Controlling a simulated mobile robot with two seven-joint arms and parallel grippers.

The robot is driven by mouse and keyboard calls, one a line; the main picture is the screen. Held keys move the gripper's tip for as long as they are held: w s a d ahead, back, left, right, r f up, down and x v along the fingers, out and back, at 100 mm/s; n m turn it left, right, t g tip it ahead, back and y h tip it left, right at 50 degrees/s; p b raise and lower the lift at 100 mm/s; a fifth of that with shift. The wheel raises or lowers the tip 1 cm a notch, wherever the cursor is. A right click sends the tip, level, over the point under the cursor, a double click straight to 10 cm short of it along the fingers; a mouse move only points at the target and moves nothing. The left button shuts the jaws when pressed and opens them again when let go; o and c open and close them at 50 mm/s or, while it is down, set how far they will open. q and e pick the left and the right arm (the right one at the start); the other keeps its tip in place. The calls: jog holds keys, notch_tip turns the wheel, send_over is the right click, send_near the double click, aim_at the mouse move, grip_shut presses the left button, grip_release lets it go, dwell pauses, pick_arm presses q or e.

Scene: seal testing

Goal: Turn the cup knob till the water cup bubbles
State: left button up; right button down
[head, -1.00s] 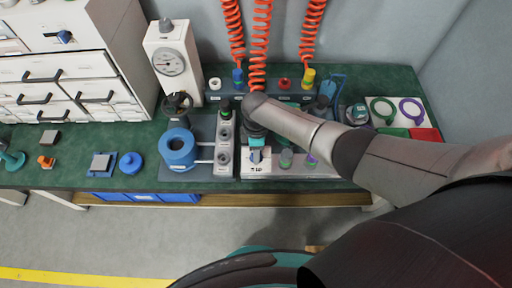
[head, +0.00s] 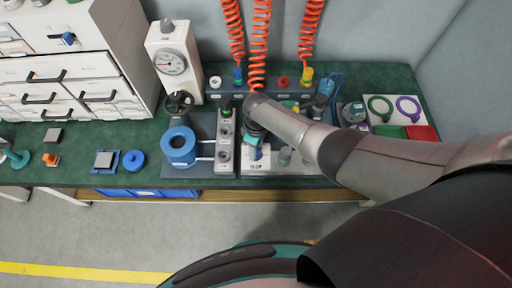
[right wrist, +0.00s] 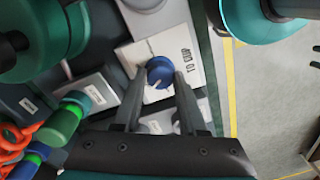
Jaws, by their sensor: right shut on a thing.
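The cup knob is a small round blue knob (right wrist: 160,72) with a white pointer mark. It sits on a white plate (right wrist: 186,42) printed "TO CUP". My right gripper (right wrist: 158,78) is shut on it, one finger on each side. In the head view the right gripper (head: 254,146) reaches down over the plate at the bench's front middle and partly hides the knob. A grey-green knob (head: 285,155) stands just right of the plate. I cannot clearly make out the water cup or any bubbles. My left gripper is not in view.
A blue ring-shaped part (head: 180,146) and a grey block with several ports (head: 225,140) stand left of the plate. A dial gauge stand (head: 172,62) is behind them. Orange coiled hoses (head: 260,45) hang behind the gripper.

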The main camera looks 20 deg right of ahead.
jog(key=shift+c, duration=2.3)
grip_release()
notch_tip(320, 180, up, 15)
jog(key=p, duration=0.7)
jog(key=shift+w+d+r, duration=0.15)
jog(key=shift+w+d, duration=0.05)
jog(key=shift+d, duration=0.05)
